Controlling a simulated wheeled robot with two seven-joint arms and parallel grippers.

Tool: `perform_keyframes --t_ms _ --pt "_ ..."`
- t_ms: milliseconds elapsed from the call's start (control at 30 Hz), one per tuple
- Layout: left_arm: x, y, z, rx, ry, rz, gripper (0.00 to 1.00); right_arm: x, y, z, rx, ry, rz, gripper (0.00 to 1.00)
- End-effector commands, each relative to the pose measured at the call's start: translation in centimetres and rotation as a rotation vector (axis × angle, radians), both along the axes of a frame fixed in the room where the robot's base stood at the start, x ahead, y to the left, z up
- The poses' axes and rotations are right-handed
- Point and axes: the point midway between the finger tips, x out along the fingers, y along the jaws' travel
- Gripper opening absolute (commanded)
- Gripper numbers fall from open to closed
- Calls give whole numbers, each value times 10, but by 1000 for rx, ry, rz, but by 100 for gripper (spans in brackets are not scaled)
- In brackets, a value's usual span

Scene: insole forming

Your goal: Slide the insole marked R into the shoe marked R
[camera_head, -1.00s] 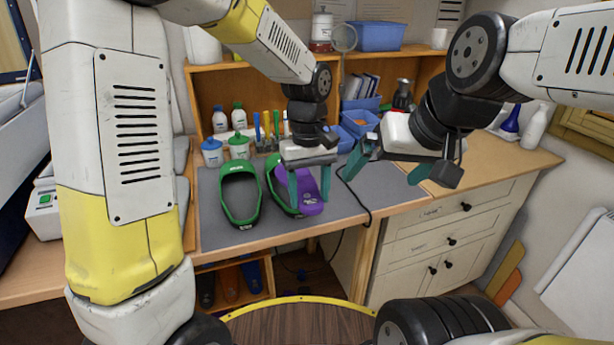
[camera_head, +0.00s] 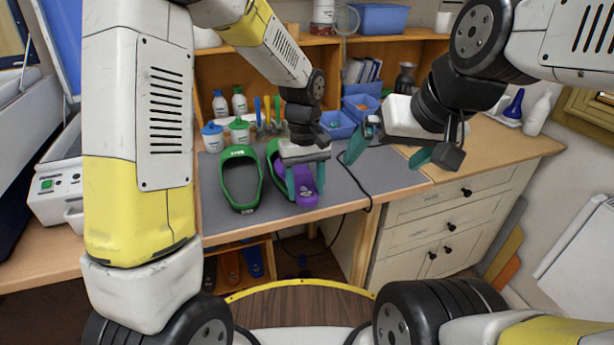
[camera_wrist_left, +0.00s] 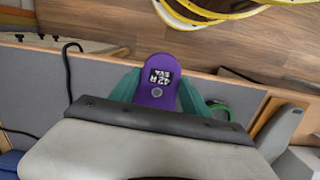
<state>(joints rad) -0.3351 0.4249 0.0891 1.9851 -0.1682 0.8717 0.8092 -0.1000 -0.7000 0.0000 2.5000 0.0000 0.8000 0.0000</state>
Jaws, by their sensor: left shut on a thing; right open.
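The purple insole (camera_head: 306,194) is in the jaws of my left gripper (camera_head: 305,183), above or partly over the right-hand green shoe form (camera_head: 272,158). In the left wrist view the insole heel (camera_wrist_left: 156,85) reads "42 R EVA", between the teal fingers. The gripper and insole hide much of the right-hand green shoe; a bit of green (camera_wrist_left: 220,108) shows beside the right finger. I cannot tell how far the insole is inside it. Another green shoe (camera_head: 240,206) lies to the left, its lettering too small to read. My right gripper (camera_head: 388,157) is open and empty, to the right.
The grey mat (camera_head: 375,178) is clear to the right of the shoes, with a black cable (camera_head: 369,198) at its edge. Bottles, a tool holder and blue bins (camera_head: 338,124) stand behind. A cabinet with drawers (camera_head: 445,205) is at right.

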Motion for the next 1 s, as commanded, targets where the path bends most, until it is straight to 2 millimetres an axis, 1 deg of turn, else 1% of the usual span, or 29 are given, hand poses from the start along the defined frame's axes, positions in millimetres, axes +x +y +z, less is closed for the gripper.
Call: perform_keyframes --t_ms 500,1000 --pt "40 11 -5 0 0 1 8 0 0 0 0 0 0 100" --pt "76 21 -13 6 -18 -1 8 0 0 0 0 0 0 100"
